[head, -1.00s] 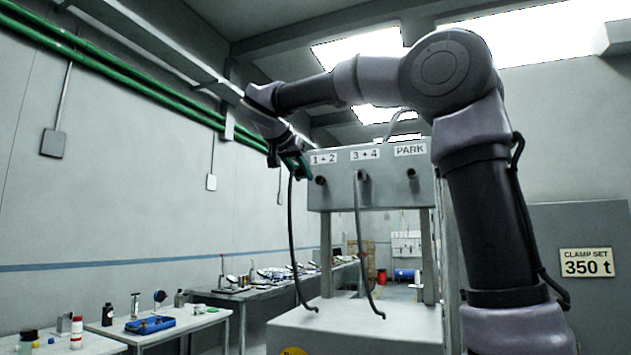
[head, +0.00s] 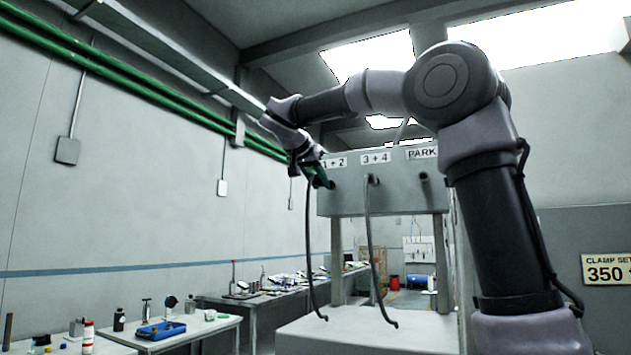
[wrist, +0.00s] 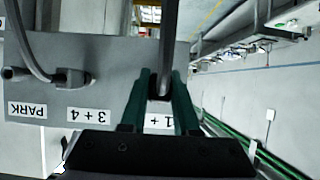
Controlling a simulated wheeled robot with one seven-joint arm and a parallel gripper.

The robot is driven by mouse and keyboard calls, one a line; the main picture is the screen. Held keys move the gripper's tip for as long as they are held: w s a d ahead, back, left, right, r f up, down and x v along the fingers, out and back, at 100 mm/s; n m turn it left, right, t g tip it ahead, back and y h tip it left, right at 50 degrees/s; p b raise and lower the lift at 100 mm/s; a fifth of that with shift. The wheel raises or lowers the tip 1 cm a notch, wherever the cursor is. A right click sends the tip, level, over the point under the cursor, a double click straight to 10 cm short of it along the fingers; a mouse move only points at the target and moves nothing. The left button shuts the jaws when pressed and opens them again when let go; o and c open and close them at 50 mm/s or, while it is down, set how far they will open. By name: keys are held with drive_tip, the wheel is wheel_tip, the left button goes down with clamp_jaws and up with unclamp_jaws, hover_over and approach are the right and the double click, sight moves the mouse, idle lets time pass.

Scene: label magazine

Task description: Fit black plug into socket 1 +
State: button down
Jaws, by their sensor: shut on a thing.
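My gripper (head: 321,174) has green fingers and is at the left end of the grey socket panel (head: 400,197). In the wrist view, which is upside down, the fingers (wrist: 160,92) are shut on the black plug (wrist: 159,86), just beside the "1 + 2" label (wrist: 158,121). The plug's dark cable (head: 310,245) hangs down in the head view. A dark round end (head: 331,184) shows right at the fingertips; I cannot tell whether it is socket or plug. The fingers hide the socket mouth, so I cannot tell whether the plug is inside.
A plug with a hanging cable (head: 369,250) sits at the "3 + 4" socket (head: 374,180). The PARK socket (head: 423,177) is to its right. Benches with tools (head: 180,335) stand lower left. Green pipes (head: 120,95) run along the wall.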

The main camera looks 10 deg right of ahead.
drive_tip(key=shift+w+d, duration=0.7)
drive_tip(key=shift+w, duration=0.3)
drive_tip(key=shift+w+d, duration=0.65)
drive_tip(key=shift+w, duration=0.2)
idle(1.0)
drive_tip(key=c, duration=0.6)
unclamp_jaws()
drive_tip(key=v, duration=1)
drive_tip(key=shift+s+a+r, duration=0.15)
drive_tip(key=shift+s+a, duration=0.1)
drive_tip(key=shift+s, duration=0.05)
